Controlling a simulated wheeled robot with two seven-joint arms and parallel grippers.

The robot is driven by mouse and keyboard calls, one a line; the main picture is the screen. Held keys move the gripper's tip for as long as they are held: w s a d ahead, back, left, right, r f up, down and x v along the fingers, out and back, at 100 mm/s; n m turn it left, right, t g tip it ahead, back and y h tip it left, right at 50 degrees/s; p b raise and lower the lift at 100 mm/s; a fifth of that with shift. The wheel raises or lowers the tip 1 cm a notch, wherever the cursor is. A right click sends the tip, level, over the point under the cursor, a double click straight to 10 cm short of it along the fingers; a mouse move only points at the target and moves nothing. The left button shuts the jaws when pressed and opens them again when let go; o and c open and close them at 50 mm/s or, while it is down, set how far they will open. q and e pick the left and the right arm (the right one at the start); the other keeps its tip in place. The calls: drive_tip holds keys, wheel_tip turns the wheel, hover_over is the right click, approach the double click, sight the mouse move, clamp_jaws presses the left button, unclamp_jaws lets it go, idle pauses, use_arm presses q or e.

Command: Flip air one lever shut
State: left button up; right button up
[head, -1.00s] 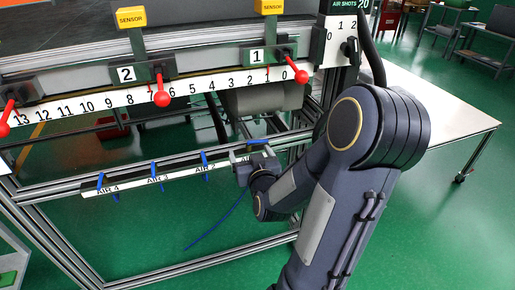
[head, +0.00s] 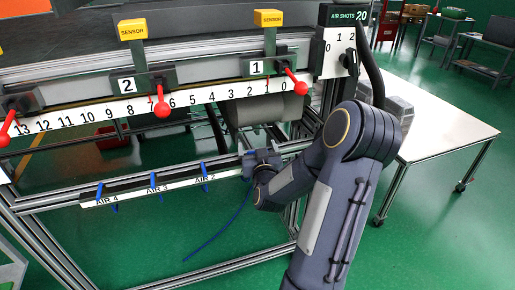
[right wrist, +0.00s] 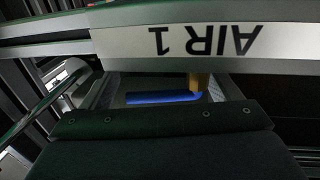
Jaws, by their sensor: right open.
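The air one lever is a blue bar (right wrist: 162,97) on a brass-coloured stem in the right wrist view. It lies parallel to the white AIR 1 label (right wrist: 205,42). My right gripper (head: 250,157) is at the right end of the valve rail and hides the air one lever and its label in the head view. In the right wrist view my right gripper (right wrist: 165,92) is open, with the blue lever between its fingers. I cannot tell whether a finger touches it. My left gripper is not in view.
Blue levers for AIR 2 (head: 204,172), AIR 3 (head: 153,182) and AIR 4 (head: 99,191) stand crosswise to the rail on the left. Above are a numbered scale (head: 190,100) and red-knobbed levers (head: 162,108). A white table (head: 440,125) stands right.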

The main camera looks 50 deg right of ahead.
drive_tip(key=c, duration=0.9)
drive_tip(key=shift+w+d+f+n+t+y+b, duration=0.15)
drive_tip(key=shift+n+t+y+b, duration=0.3)
drive_tip(key=shift+b, duration=0.35)
drive_tip(key=shift+c, duration=0.2)
drive_tip(key=shift+w+n+t+y+b, duration=0.15)
drive_tip(key=shift+n+t+y+b, duration=0.45)
drive_tip(key=shift+y, duration=0.35)
drive_tip(key=shift+r, duration=0.2)
drive_tip(key=o, duration=0.9)
drive_tip(key=shift+o, duration=0.2)
